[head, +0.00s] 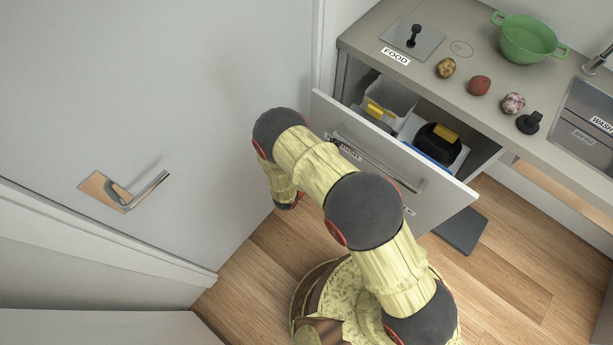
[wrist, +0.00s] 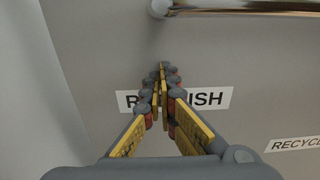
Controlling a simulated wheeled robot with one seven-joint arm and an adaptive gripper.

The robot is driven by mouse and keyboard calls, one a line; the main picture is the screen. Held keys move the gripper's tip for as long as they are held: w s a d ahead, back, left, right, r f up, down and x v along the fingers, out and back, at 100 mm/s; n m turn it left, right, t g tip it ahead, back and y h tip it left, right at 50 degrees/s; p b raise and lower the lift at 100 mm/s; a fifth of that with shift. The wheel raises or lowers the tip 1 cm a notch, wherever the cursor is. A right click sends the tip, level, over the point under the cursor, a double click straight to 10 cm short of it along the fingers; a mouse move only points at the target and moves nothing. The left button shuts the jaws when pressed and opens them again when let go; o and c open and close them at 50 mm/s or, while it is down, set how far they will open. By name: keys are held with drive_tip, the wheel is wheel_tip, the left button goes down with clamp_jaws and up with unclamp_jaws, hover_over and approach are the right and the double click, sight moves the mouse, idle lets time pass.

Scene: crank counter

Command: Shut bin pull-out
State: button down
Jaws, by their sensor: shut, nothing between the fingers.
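The bin pull-out (head: 447,200) stands open below the counter, its grey front away from the cabinet and bins showing inside. A metal bar handle (head: 378,163) runs along the front and also crosses the top of the wrist view (wrist: 240,8). In the wrist view my gripper (wrist: 163,78) is shut and empty, its fingertips together in front of the pull-out's face. They partly cover a white label (wrist: 208,99) that ends in "ISH", below the handle's left end. I cannot tell whether the tips touch the face. In the head view my arm hides the gripper.
A door with a lever handle (head: 125,190) stands close on the left. A dark flat pad (head: 461,230) lies on the floor beside the pull-out.

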drive_tip(key=b+x, duration=0.4)
drive_tip(key=x, duration=1.7)
drive_tip(key=shift+w+d+f, duration=0.1)
drive_tip(key=shift+w+d, duration=0.15)
drive_tip(key=shift+w, duration=0.05)
drive_tip(key=shift+w+d, duration=0.4)
drive_tip(key=shift+w, duration=0.2)
drive_tip(key=shift+a, duration=0.1)
drive_tip(key=p, duration=0.2)
approach(369, 106)
drive_tip(key=s+a+r, duration=0.2)
drive_tip(key=s+r, duration=0.1)
drive_tip(key=s, duration=0.1)
drive_tip(key=shift+s+a+f, duration=0.15)
drive_tip(key=shift+a, duration=0.05)
